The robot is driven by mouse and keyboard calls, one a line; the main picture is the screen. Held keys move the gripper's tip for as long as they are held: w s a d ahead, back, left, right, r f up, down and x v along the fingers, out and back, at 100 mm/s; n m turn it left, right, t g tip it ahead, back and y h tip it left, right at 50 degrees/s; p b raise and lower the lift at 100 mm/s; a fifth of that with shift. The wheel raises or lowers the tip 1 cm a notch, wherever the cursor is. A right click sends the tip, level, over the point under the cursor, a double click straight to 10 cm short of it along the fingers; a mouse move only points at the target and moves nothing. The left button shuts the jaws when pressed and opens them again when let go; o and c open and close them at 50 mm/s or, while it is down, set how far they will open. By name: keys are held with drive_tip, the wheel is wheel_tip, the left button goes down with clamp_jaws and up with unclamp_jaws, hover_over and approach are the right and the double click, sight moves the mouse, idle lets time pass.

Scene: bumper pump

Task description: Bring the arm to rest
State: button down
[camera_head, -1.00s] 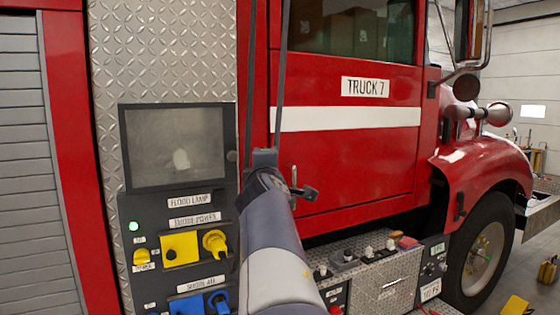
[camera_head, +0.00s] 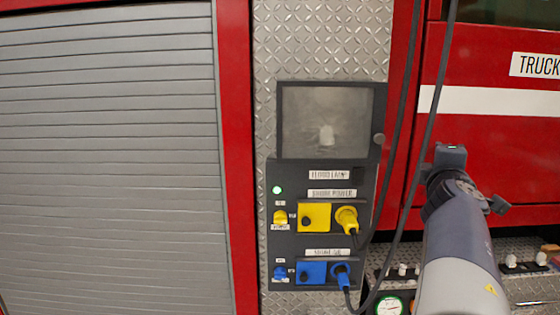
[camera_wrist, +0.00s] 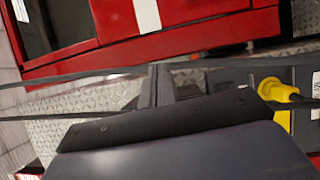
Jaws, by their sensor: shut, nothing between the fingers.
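My arm (camera_head: 462,250) reaches up from the lower right of the head view, in front of the red truck's side. My gripper (camera_head: 450,154) is at its far end, right of the dark control panel and apart from it. In the wrist view the two fingers (camera_wrist: 163,80) are together with nothing between them. Two dark cables hang from above; one passes close to my gripper in the head view, and whether it touches cannot be told.
The panel holds a grey screen (camera_head: 326,122), a yellow plug (camera_head: 346,219) and a blue plug (camera_head: 341,274), both plugged in with cables. A grey roller shutter (camera_head: 110,150) fills the left. A ledge with small fittings (camera_head: 515,264) lies at the lower right.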

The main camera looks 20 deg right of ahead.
drive_tip(key=shift+w+a, duration=0.1)
drive_tip(key=shift+w, duration=0.1)
drive_tip(key=w+a+b, duration=0.3)
drive_tip(key=w+b, duration=0.4)
drive_tip(key=w, duration=0.3)
drive_tip(key=shift+r, duration=0.25)
idle(0.6)
